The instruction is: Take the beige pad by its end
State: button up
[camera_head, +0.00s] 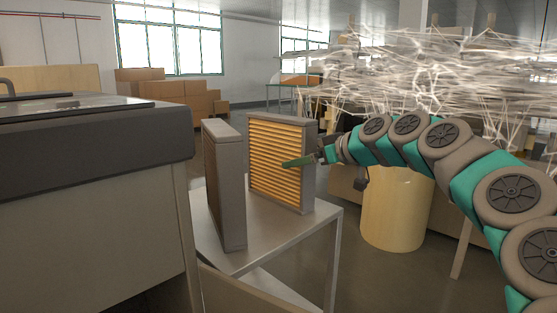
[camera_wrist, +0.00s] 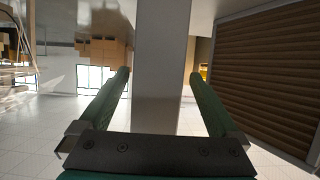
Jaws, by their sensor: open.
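The likely beige pad is the upright slatted panel (camera_head: 272,158) with tan-orange slats and a grey frame, standing on the metal table in the head view. In the wrist view its narrow grey end (camera_wrist: 160,70) runs vertically between my fingers. My gripper (camera_head: 300,161) is open at that panel's right end; one green finger lies across the slatted side and the other is hidden. The wrist view shows both fingers of my gripper (camera_wrist: 158,85), one on each side of the grey end, with gaps.
A second upright panel (camera_head: 236,185) stands to the left on the same table (camera_head: 285,240); its brown slatted side (camera_wrist: 270,75) shows in the wrist view. A grey machine (camera_head: 90,200) is at left. A yellowish drum (camera_head: 395,210) and a wire tangle (camera_head: 430,70) are at right.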

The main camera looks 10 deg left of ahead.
aim_at(279, 160)
jog(key=x, duration=0.4)
jog(key=shift+w+d, duration=0.1)
grip_shut()
dwell(0.6)
